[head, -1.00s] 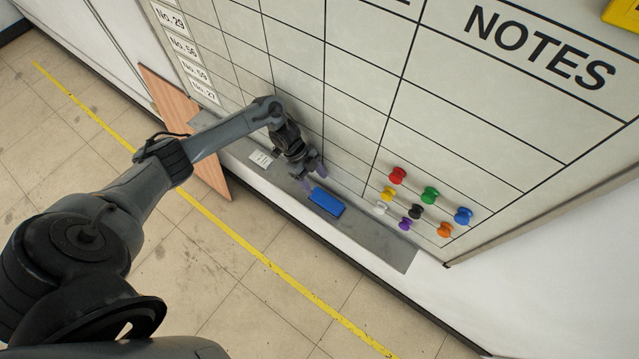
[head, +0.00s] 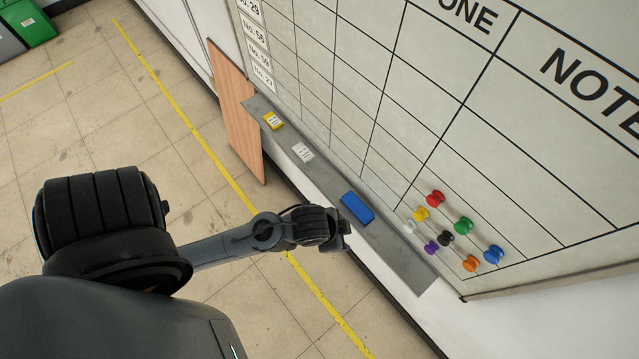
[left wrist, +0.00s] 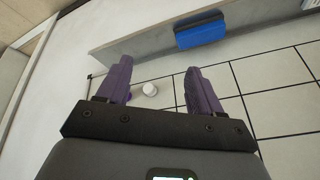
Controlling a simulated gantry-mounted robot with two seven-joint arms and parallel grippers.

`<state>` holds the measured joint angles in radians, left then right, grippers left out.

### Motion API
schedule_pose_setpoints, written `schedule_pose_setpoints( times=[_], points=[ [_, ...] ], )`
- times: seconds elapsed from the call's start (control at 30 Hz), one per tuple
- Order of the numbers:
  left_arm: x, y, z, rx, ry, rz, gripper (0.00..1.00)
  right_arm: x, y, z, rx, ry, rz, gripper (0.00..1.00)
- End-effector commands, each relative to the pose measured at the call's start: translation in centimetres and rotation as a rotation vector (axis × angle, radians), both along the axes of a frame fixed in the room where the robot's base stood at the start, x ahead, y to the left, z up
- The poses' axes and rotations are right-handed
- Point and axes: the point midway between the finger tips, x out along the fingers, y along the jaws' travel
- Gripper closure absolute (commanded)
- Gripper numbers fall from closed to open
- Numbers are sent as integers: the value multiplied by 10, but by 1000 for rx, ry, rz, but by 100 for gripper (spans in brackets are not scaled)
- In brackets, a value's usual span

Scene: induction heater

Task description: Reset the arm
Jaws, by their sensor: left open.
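My right gripper is in neither view.
The whiteboard (head: 420,120) with a grid rises behind the tray. Several coloured magnets, including a red one (head: 435,197), sit at its lower right. A yellow-white box (head: 272,121) and a white box (head: 303,152) lie on the tray. A wooden panel (head: 235,110) leans left. The floor (head: 130,130) is open.

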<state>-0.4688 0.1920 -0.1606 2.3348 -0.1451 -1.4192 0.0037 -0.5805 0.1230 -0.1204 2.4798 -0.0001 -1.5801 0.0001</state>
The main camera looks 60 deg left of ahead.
Motion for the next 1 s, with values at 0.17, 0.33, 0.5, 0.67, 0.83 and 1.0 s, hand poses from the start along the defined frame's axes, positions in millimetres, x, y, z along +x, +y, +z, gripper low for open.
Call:
schedule_pose_setpoints(
  times=[0.17,0.33,0.5,0.67,0.83,1.0],
  points=[
    [-42,14,21,-59,97,178,34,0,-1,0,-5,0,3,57],
    [-51,17,25,-72,119,214,34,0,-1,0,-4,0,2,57],
    [-51,17,25,-70,118,213,34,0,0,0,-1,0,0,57],
    [-50,16,36,-70,117,211,34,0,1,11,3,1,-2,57],
    [-50,16,51,-70,117,211,34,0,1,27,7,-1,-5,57],
    [-50,16,47,-70,117,211,34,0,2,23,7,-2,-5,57]
  ],
)
